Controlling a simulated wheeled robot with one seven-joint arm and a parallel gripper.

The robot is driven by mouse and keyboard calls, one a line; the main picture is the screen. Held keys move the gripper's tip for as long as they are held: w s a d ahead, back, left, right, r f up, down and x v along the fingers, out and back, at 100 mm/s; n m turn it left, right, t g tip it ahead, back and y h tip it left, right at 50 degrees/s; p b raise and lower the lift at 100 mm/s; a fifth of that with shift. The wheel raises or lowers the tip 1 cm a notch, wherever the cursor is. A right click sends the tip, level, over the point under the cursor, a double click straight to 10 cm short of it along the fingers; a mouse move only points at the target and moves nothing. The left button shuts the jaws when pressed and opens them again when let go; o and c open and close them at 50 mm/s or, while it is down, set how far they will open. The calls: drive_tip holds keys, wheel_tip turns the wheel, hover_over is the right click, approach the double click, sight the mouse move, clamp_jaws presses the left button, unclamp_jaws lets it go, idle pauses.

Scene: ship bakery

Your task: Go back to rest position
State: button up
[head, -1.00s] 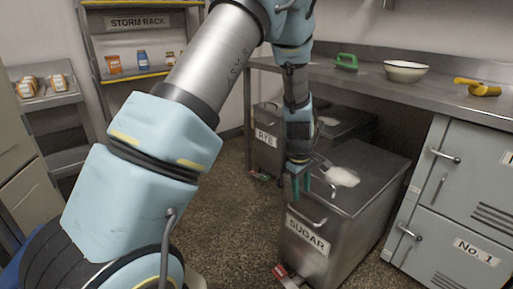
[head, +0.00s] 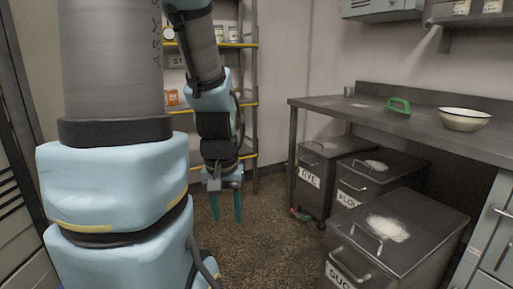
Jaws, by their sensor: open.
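My gripper (head: 227,207) hangs pointing down in the head view, left of the bins and above the bare floor. Its two green fingers are apart with nothing between them. My arm is raised and bent, and it covers much of the left side of the view.
A sugar bin (head: 405,226), a rye bin (head: 318,156) and a flour bin (head: 366,184) stand at and under the steel counter (head: 320,104). The counter holds a green-handled tool (head: 399,106) and a bowl (head: 464,119). A shelf rack (head: 249,103) is behind my gripper.

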wheel_tip(320, 180, up, 11)
drive_tip(key=p, duration=0.9)
drive_tip(key=shift+p, duration=0.35)
